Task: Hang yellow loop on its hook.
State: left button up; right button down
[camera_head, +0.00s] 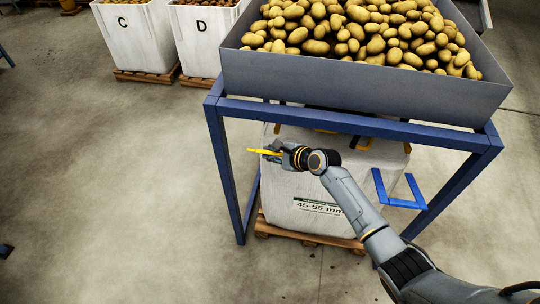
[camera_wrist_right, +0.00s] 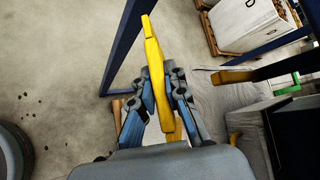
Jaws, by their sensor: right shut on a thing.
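My right gripper (camera_head: 272,152) is in front of the white bulk bag (camera_head: 290,195) under the grader frame. It is shut on a yellow loop (camera_head: 252,150), which sticks out to the left in the head view. In the right wrist view the yellow loop (camera_wrist_right: 153,60) stands up between the fingers (camera_wrist_right: 163,100) of that gripper. Another yellow loop (camera_wrist_right: 232,76) shows at the right, next to a dark bar. In the head view a dark yellow strap (camera_head: 363,143) shows at the bag's top. I cannot make out a hook for certain. My left gripper is not in view.
A grey hopper (camera_head: 360,90) full of potatoes sits on a blue frame (camera_head: 216,150) above the bag. A blue bracket (camera_head: 405,203) juts out at the right. The bag stands on a wooden pallet (camera_head: 310,239). Bags C (camera_head: 130,45) and D (camera_head: 200,50) stand behind.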

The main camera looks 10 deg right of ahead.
jog(key=shift+w+d+r, duration=0.25)
jog(key=shift+w+r, duration=0.35)
jog(key=shift+w, duration=0.05)
jog(key=c, duration=1.4)
grip_release()
jog(key=shift+o, duration=0.2)
jog(key=shift+f, duration=0.15)
jog(key=shift+s, duration=0.1)
jog(key=v, duration=1.2)
jog(key=shift+a, duration=0.1)
